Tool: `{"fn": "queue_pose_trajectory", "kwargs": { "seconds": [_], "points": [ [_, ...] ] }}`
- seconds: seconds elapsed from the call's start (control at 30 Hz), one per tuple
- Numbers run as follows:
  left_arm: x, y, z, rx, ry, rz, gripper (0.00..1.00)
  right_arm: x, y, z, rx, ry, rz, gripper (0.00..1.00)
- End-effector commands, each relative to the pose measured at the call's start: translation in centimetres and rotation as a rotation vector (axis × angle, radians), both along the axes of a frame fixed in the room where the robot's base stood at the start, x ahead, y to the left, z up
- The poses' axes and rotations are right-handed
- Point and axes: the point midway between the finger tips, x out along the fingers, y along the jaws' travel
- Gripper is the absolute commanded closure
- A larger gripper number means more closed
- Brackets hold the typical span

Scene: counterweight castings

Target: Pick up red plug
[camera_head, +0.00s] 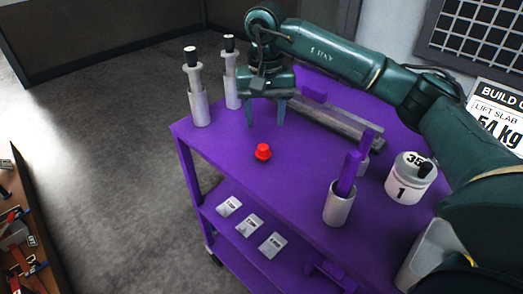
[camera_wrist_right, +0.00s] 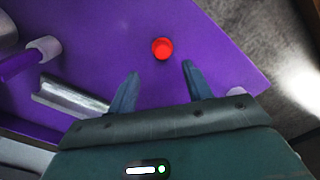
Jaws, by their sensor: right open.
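The red plug (camera_head: 263,152) stands on the purple cart top (camera_head: 225,146), near its front edge, with clear surface around it. My right gripper (camera_head: 266,118) is open and empty above the cart, behind the plug in the head view. In the right wrist view the plug (camera_wrist_right: 162,48) lies just beyond the two fingertips (camera_wrist_right: 160,75), roughly centred between them and apart from both. My left gripper is in neither view.
Two white cylinders with black-topped rods (camera_head: 198,103) stand at the cart's left corner, close to my right gripper. A grey metal bar (camera_head: 325,121) lies behind. A white cup with a purple rod (camera_head: 338,208) and a white weight (camera_head: 407,184) stand to the right.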

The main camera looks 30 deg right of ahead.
Motion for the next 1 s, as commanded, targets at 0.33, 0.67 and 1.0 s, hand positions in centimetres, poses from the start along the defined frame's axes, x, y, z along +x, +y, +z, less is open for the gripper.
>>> {"fn": "queue_pose_trajectory", "kwargs": {
  "seconds": [0.33, 0.67, 1.0],
  "points": [
    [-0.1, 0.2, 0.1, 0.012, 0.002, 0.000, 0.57, 0.0, 0.1, -4.4, 0.002, 0.000, 0.000, 0.50],
    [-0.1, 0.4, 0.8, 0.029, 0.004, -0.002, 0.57, 0.4, 0.3, -8.7, 0.003, 0.003, 0.000, 0.50],
    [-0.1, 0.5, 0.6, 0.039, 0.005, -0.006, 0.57, 0.4, 0.2, -9.7, 0.004, -0.001, 0.000, 0.50]
  ]
}}
